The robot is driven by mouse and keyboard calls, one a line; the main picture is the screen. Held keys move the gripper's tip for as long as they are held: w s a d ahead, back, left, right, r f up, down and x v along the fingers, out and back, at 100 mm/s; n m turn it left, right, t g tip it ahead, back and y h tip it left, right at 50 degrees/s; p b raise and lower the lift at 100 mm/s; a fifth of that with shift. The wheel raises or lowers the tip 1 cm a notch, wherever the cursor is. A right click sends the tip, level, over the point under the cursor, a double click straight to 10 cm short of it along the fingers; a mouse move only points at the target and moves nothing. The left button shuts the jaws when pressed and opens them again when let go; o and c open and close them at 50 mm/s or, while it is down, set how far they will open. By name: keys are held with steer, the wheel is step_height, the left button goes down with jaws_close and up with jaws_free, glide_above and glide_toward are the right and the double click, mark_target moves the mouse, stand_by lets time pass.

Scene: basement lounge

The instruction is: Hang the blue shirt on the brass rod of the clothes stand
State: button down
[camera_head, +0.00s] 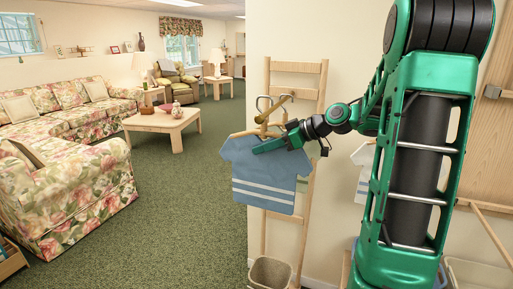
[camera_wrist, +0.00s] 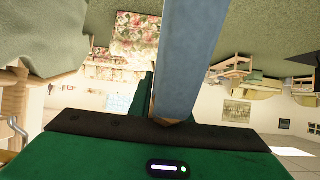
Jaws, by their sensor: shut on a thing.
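The blue shirt (camera_head: 265,182) has two white stripes near its hem and hangs upright from a wooden hanger in the head view. My gripper (camera_head: 268,147) is shut at its upper part, just below the hanger's neck. In the wrist view the shirt (camera_wrist: 175,65) shows edge-on, with a bit of wood at its near end. The brass rod (camera_head: 274,108) sticks out above the shirt, in front of the ladder-like wooden stand (camera_head: 297,67). Metal hooks show around the rod; I cannot tell whether the blue shirt's hook rests on it or only overlaps it in the picture.
A white shirt (camera_head: 364,158) hangs to the right, partly behind my arm. A bin (camera_head: 270,272) stands on the floor below the blue shirt. A floral sofa (camera_head: 75,190) and a low wooden table (camera_head: 162,122) are at left. Open carpet (camera_head: 190,215) lies between.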

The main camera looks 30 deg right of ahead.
steer(key=shift+s+d, duration=0.4)
steer(key=shift+s, duration=0.1)
steer(key=shift+s+f, duration=0.1)
steer(key=shift+f, duration=1.2)
steer(key=c, duration=1.6)
jaws_free()
steer(key=shift+o, duration=0.2)
steer(key=v, duration=0.7)
steer(key=shift+s+d, duration=0.1)
steer(key=shift+d, duration=0.05)
